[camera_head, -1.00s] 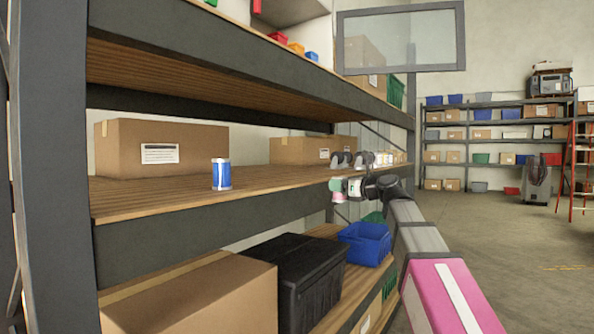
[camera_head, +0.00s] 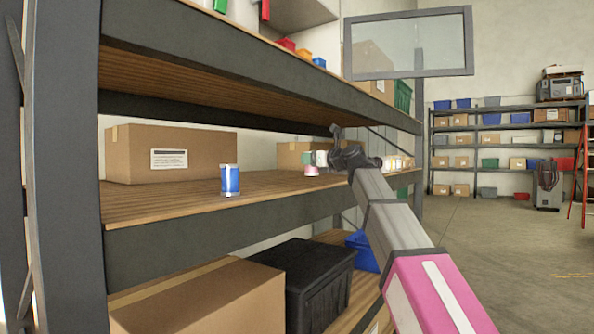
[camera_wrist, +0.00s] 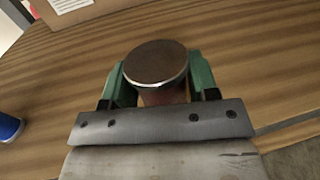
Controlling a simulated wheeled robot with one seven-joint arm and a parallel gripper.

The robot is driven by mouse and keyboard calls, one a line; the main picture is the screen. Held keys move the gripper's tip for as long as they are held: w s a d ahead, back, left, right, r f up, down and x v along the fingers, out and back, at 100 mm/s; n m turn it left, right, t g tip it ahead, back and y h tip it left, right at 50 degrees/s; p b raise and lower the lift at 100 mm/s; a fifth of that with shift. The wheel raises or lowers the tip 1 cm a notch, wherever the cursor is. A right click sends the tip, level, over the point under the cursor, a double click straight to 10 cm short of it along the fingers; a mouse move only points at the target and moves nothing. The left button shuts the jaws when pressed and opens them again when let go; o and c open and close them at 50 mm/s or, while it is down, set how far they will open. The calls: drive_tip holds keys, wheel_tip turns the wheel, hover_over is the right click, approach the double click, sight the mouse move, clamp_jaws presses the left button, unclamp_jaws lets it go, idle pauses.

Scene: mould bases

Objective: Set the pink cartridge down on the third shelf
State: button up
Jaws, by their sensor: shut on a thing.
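The pink cartridge (camera_head: 312,171) is small and partly hidden in the head view, at the end of my arm. In the wrist view it is a round cylinder (camera_wrist: 156,62) with a brownish flat top and a reddish side. My gripper (camera_head: 314,159) is shut on it, with green fingers on both sides in the wrist view (camera_wrist: 157,84). The wooden shelf board (camera_head: 165,202) with a dark front beam lies beneath the gripper. I cannot tell whether the cartridge touches the board.
A blue-and-white can (camera_head: 230,180) stands left of my gripper. A cardboard box (camera_head: 170,153) stands behind the can, and another box (camera_head: 290,154) behind my gripper. Several small pale items (camera_head: 398,162) stand further right. The board between can and gripper is clear.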

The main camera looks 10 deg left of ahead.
sight(317, 169)
drive_tip(key=x, duration=0.7)
drive_tip(key=shift+w+a, duration=0.25)
drive_tip(key=shift+a, duration=0.1)
drive_tip(key=shift+f, duration=1.75)
drive_tip(key=o, duration=1)
drive_tip(key=shift+f, duration=0.1)
drive_tip(key=v, duration=1.2)
